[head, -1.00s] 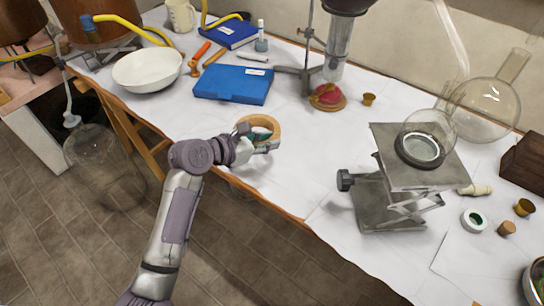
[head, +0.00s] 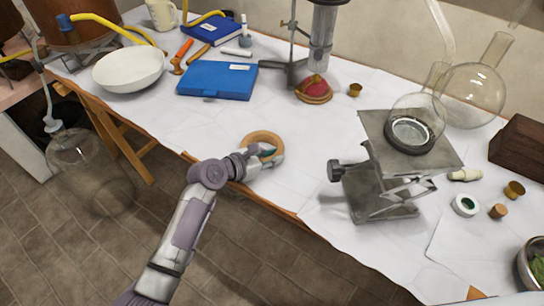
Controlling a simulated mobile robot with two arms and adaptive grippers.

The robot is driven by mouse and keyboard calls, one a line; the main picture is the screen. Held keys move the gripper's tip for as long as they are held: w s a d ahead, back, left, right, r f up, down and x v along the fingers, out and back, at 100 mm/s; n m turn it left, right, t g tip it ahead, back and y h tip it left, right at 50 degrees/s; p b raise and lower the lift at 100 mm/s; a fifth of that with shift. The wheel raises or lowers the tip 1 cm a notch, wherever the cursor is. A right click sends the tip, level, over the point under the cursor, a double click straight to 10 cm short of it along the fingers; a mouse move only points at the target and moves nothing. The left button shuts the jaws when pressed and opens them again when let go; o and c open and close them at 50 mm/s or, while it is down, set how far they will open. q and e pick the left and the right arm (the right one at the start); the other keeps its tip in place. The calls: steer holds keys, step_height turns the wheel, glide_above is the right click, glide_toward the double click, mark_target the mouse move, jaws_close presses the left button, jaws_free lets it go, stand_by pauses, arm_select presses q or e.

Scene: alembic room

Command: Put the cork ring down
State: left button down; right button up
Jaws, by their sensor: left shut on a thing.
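The cork ring (head: 262,136) is a tan ring near the front edge of the white-covered table (head: 330,120), left of the metal lab jack. My left gripper (head: 267,152) is shut on the near side of the ring, and the arm comes in from below left. The ring looks roughly level. Whether its underside touches the table or hangs just above it is hard to tell. My fingers hide part of its near rim. My right gripper is not in view.
The lab jack (head: 380,195) carries a glass round flask (head: 418,112) on a dark ring. A blue case (head: 217,79), a white bowl (head: 128,70) and a red object on a cork-coloured base (head: 314,88) stand farther back. Table around the ring is clear.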

arm_select(q)
steer(key=c, duration=1)
jaws_free()
steer(key=shift+s+a+r, duration=0.15)
steer(key=shift+s+a, duration=0.05)
steer(key=p+v, duration=0.1)
steer(key=v, duration=1)
steer(key=shift+s+a+r, duration=0.15)
steer(key=shift+r, duration=0.05)
